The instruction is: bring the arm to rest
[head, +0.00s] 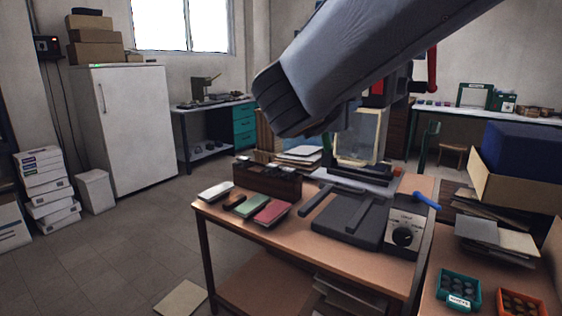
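A large dark grey link of my arm crosses the upper middle of the head view, slanting from the top right down to a ridged, rounded end left of centre. It is in the air above and in front of the wooden work table (279,240). My gripper's fingers do not show, so I cannot see whether they hold anything.
On the table are a dark flat device with a dial (403,236), a blue-handled tool (427,201), a wooden rack (268,180) and coloured covers (272,212). A machine with a red handle (432,68) is partly hidden by my arm.

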